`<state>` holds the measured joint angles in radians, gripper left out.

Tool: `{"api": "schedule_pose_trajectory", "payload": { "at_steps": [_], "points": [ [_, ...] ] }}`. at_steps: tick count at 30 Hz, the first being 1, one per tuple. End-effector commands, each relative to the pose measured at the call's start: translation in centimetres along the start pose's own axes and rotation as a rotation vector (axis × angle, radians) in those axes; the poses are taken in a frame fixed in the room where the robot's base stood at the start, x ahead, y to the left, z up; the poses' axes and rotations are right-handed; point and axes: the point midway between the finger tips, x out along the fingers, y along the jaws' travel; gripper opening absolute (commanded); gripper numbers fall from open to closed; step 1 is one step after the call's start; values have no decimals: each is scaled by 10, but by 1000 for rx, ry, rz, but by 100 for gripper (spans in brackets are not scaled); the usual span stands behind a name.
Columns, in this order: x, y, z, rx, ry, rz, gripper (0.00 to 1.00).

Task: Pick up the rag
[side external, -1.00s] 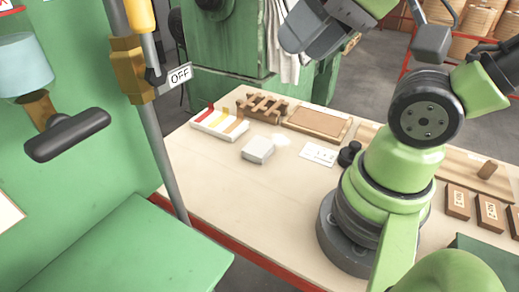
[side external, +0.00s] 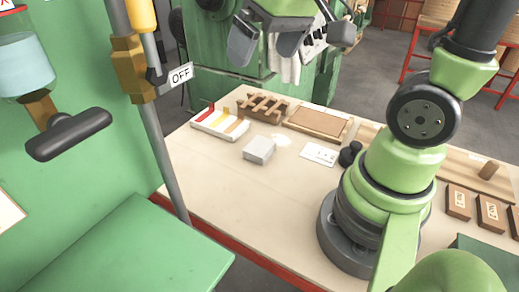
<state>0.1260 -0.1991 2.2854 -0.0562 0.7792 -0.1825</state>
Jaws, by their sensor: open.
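A whitish cloth, seemingly the rag (side external: 290,72), hangs against the green machine at the back of the side external view. Its upper part is hidden behind my gripper and wrist. My gripper (side external: 264,52) is raised high above the far end of the table. Its two dark grey fingers are apart with nothing between them. The right finger overlaps the cloth's upper area in the picture; I cannot tell how far apart they are in depth.
The table (side external: 215,185) holds a pale grey block (side external: 259,150), a tray of coloured strips (side external: 220,121), a wooden rack (side external: 262,107), a brown board (side external: 317,122) and a white card (side external: 319,154). The table's front left is bare.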

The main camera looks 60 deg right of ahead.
Motion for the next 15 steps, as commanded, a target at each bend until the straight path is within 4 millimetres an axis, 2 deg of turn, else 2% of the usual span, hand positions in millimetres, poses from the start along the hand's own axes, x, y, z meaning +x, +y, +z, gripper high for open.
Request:
{"api": "schedule_pose_trajectory", "payload": {
  "at_steps": [3,6,12,15],
  "points": [
    [40,19,-18,-49,-99,51,100],
    [77,38,-27,-100,-177,80,100],
    [144,73,-24,-187,-315,98,100],
    [167,85,-19,-216,-359,95,100]
  ]
}}
